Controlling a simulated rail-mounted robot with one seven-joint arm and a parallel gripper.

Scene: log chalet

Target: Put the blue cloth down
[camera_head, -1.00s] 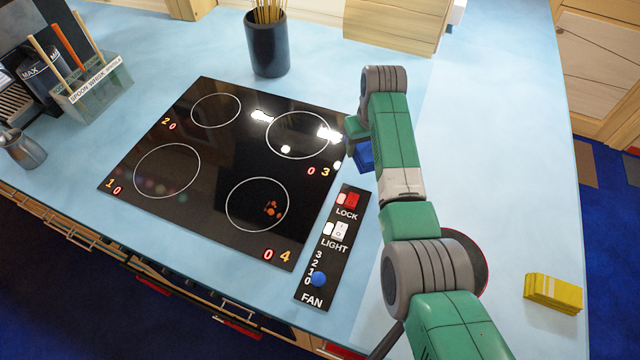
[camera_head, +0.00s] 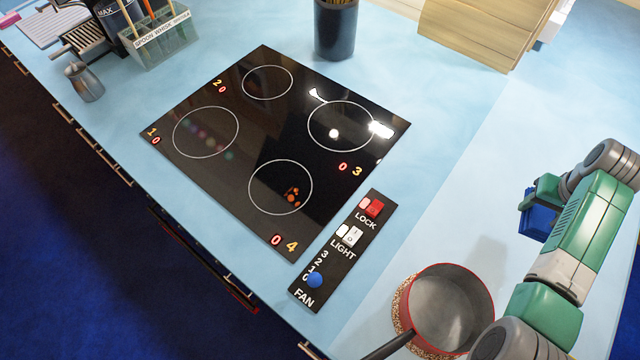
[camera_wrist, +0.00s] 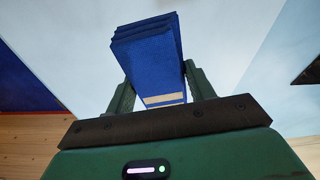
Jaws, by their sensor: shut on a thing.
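The blue cloth (camera_wrist: 150,58) is a folded stack with a pale strip at its near end. My gripper (camera_wrist: 158,92) is shut on it, with one green finger on each side. In the head view the blue cloth (camera_head: 537,219) shows at the end of my arm, beyond the right side of the stove. My gripper (camera_head: 535,205) holds it over the light blue counter (camera_head: 480,190). I cannot tell how high above the counter it is, but a faint shadow lies to its left.
A red-rimmed pot (camera_head: 448,308) with a dark handle stands on a round mat at the front, below my arm. The black cooktop (camera_head: 270,140) and its switch panel (camera_head: 340,250) lie left. A dark utensil holder (camera_head: 335,30) and wooden block (camera_head: 487,25) stand behind.

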